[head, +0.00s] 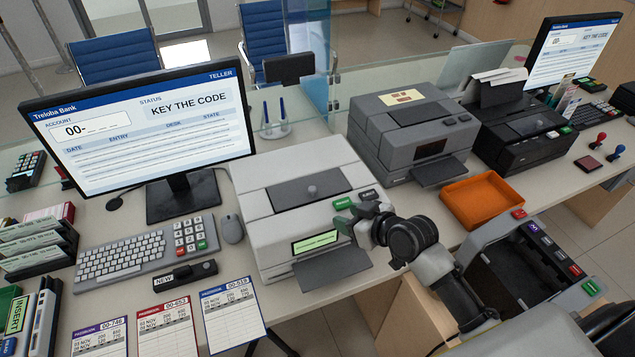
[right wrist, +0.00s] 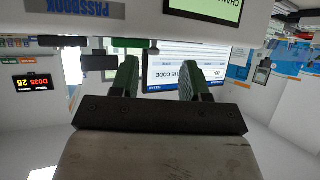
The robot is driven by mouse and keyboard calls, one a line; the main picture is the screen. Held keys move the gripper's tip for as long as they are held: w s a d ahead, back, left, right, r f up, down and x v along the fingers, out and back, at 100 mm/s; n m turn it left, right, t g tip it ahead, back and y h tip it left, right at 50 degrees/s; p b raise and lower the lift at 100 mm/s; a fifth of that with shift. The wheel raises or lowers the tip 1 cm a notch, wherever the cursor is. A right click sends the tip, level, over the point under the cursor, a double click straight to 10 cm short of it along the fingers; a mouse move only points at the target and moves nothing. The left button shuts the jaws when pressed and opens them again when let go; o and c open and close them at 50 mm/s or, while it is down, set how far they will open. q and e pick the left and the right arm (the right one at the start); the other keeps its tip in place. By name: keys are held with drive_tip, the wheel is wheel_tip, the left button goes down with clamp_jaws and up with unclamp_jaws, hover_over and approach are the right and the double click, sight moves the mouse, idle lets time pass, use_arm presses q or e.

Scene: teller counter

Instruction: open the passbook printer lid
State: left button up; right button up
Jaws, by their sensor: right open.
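The passbook printer (head: 265,180) is a pale grey box in the middle of the counter, with a small green-lit display (head: 315,242) on its front. Its lid, a dark grey panel with a round knob (head: 312,190), lies flat on top and looks shut. My right gripper (head: 343,213) has green fingers and is at the printer's front right, below the knob. In the right wrist view the fingers (right wrist: 158,78) are apart with nothing between them. A "PASSBOOK" label (right wrist: 87,8) shows at that view's top. I cannot tell if the fingers touch the printer. My left gripper is out of view.
A monitor (head: 150,125) and keyboard (head: 122,258) stand left of the printer. A darker grey printer (head: 400,125) and an orange tray (head: 483,200) stand to its right. Passbooks (head: 232,312) lie at the front edge. A glass screen runs behind.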

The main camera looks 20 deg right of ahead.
sight(314, 189)
drive_tip(key=shift+t+y, duration=0.3)
drive_tip(key=shift+t, duration=0.1)
drive_tip(key=w+a, duration=0.1)
drive_tip(key=w, duration=0.2)
drive_tip(key=w+a+p, duration=0.1)
drive_tip(key=w, duration=0.3)
drive_tip(key=w+a+p, duration=0.1)
drive_tip(key=w, duration=0.2)
drive_tip(key=shift+w+a+f, duration=0.25)
drive_tip(key=shift+a, duration=0.15)
clamp_jaws()
